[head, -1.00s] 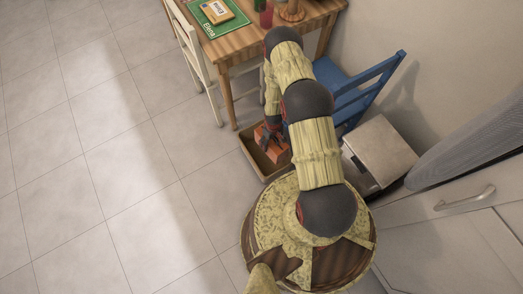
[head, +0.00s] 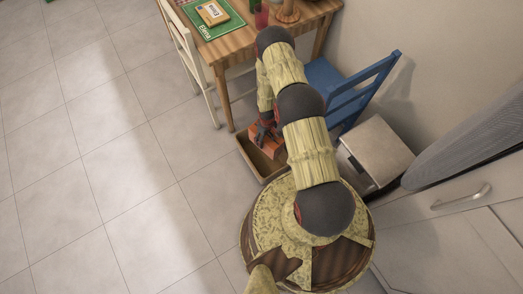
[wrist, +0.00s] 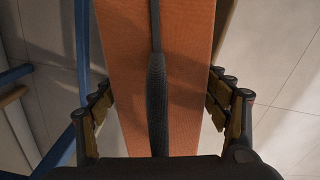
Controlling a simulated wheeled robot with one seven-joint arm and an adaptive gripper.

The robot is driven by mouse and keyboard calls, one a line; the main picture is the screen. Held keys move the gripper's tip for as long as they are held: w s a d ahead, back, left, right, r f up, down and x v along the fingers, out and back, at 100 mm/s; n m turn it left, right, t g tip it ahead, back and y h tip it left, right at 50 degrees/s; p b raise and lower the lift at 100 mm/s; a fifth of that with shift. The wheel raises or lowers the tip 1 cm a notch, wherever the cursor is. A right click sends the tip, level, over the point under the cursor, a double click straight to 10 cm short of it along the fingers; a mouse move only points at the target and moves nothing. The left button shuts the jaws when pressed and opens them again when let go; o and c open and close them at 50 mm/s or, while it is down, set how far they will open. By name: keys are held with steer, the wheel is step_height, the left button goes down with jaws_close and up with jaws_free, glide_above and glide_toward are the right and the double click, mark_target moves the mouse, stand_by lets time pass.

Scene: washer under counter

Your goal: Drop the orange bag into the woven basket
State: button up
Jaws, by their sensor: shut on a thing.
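The orange bag (head: 265,146) is held by my gripper (head: 266,131), low down by the table leg. In the wrist view the bag (wrist: 135,75) fills the middle, with a dark strap running along it. My gripper's fingers (wrist: 165,108) are on both sides of it. The woven basket (head: 250,163) shows as a brown open box on the floor. The bag appears over or partly inside its opening; I cannot tell its height or whether it touches the basket. My arm hides the basket's right part.
A wooden table (head: 235,45) stands behind the basket, with a white chair (head: 194,66) at its left. A blue chair (head: 362,88) and a small pale cabinet (head: 375,150) are on the right. The tiled floor (head: 110,170) at left is clear.

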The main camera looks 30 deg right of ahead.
steer(key=shift+f, duration=0.1)
step_height(320, 180, down, 6)
steer(key=b, duration=0.5)
steer(key=o, duration=1.4)
steer(key=shift+o, duration=0.4)
step_height(320, 180, up, 12)
steer(key=shift+r, duration=0.1)
